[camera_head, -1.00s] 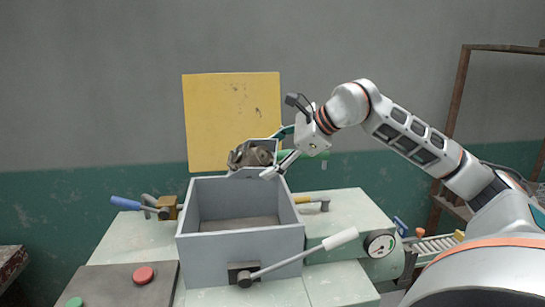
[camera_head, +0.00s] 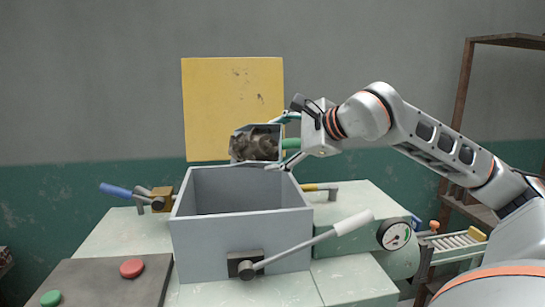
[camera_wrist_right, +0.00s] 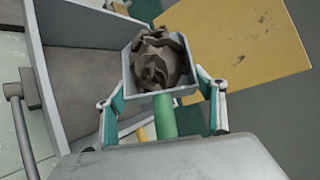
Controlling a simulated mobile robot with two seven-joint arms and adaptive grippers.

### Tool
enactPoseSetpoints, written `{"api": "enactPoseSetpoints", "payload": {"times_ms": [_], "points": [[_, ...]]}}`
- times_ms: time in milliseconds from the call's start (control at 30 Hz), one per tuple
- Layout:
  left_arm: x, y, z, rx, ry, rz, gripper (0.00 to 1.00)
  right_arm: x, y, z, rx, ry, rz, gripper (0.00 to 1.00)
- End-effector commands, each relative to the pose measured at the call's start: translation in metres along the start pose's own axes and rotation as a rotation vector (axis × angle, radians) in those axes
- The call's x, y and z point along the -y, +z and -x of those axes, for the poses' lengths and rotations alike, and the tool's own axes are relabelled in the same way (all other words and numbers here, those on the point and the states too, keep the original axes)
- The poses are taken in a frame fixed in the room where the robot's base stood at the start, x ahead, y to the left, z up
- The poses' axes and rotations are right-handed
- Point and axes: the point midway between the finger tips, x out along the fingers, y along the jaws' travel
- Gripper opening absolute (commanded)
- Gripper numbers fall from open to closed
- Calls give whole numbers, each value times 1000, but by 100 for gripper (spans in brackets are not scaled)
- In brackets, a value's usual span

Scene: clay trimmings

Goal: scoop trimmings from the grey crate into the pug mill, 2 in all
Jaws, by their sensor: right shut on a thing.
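My right gripper (camera_head: 281,143) is shut on the green handle (camera_head: 291,143) of a grey scoop (camera_head: 234,130). The scoop holds a heap of brown-grey clay trimmings (camera_head: 256,146). It is at the back rim of the open grey hopper of the pug mill (camera_head: 240,243); whether it overhangs the opening is unclear. In the right wrist view the trimmings (camera_wrist_right: 157,62) fill the scoop, and the hopper (camera_wrist_right: 60,20) is at left. The hopper floor I can see looks bare. No separate grey crate shows. My left gripper is not in view.
A white-handled lever (camera_head: 352,222) and a gauge (camera_head: 394,234) are at the front right. A blue-handled lever (camera_head: 116,190) is at left, above a panel with red (camera_head: 132,268) and green buttons. A yellow board (camera_head: 215,105) stands behind. A shelf frame is at right.

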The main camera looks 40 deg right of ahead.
Motion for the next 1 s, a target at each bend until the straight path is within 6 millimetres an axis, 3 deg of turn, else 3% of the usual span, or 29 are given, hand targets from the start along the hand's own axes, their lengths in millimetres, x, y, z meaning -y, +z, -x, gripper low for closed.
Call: {"api": "enactPoseSetpoints", "payload": {"times_ms": [33,333,433,733,1000], "points": [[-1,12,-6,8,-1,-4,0,-11,-5,-8,-6,-10,25,42],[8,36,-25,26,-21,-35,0,-13,-5,-11,-8,-91,108,42],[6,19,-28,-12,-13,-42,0,-10,-3,-8,-3,-116,127,42],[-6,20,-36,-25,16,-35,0,-15,-5,-12,-7,-164,182,42],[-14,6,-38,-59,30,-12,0,-10,-1,-4,-1,-230,237,42]]}}
